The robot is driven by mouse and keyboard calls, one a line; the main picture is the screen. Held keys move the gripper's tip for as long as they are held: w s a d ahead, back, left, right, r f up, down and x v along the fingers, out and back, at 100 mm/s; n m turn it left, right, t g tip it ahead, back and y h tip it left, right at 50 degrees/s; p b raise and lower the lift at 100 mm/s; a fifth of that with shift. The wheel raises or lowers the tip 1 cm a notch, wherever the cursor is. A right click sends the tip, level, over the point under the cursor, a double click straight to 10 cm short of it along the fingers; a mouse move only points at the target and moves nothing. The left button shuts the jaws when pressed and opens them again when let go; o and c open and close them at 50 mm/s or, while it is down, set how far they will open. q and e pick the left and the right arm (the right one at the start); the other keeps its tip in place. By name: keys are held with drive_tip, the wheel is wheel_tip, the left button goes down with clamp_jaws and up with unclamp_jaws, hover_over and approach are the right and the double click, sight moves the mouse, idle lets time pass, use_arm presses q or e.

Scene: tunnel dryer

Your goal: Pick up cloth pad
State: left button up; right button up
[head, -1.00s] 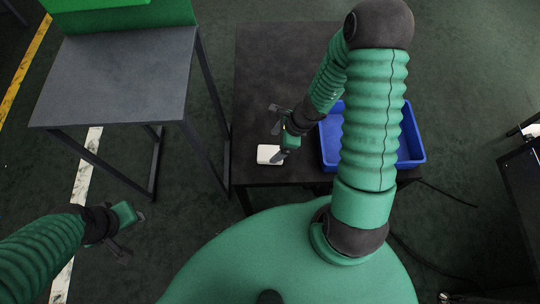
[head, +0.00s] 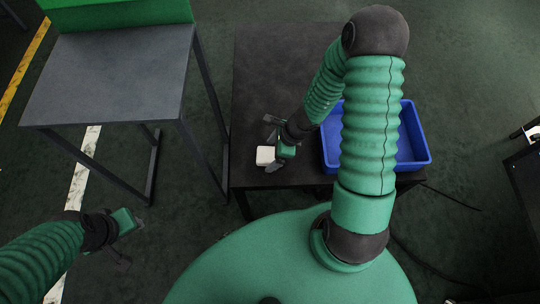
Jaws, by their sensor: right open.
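The cloth pad (head: 265,156) is a small white block-like piece on the dark table (head: 262,75), near its front left edge. My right gripper (head: 273,144) is over the table right at the pad, with its fingers around or just above it. The gripper is open, and its body hides the pad's right side. I cannot tell whether the fingers touch the pad. My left gripper (head: 130,240) hangs over the floor at the lower left, away from the table. Its fingers are dark and blurred against the floor, so its opening is unclear.
A blue bin (head: 414,140) stands on the table to the right, partly hidden behind my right arm. A grey-topped stand (head: 110,75) with a green back is at the left, with a gap before the dark table. The table's back part is clear.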

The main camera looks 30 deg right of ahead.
drive_tip(key=c, duration=1.5)
